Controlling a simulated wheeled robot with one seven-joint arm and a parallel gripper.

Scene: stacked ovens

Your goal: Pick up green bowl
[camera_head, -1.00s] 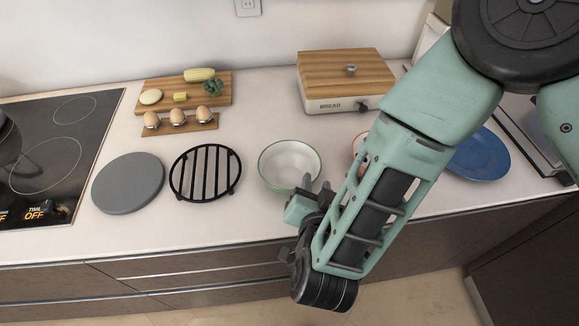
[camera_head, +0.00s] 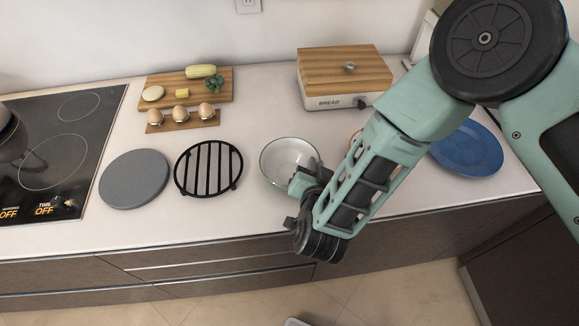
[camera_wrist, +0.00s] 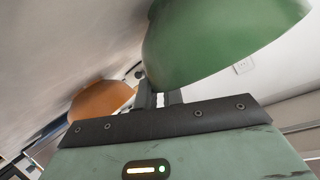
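The green bowl (camera_head: 285,155) stands on the white counter, its pale inside and green rim showing in the head view. Its smooth green outside (camera_wrist: 210,40) fills the upper right of the wrist view. My gripper (camera_head: 314,168) is at the bowl's near right rim and hides part of it. In the wrist view my two dark fingers (camera_wrist: 160,98) show a narrow gap between them, and their tips are partly hidden by the bowl. I cannot tell whether they touch the rim.
An orange bowl (camera_wrist: 100,100) is close on the left in the wrist view. A blue plate (camera_head: 468,150) lies to the right. A black trivet (camera_head: 208,168) and grey disc (camera_head: 134,179) lie left. A bread box (camera_head: 345,78) stands behind.

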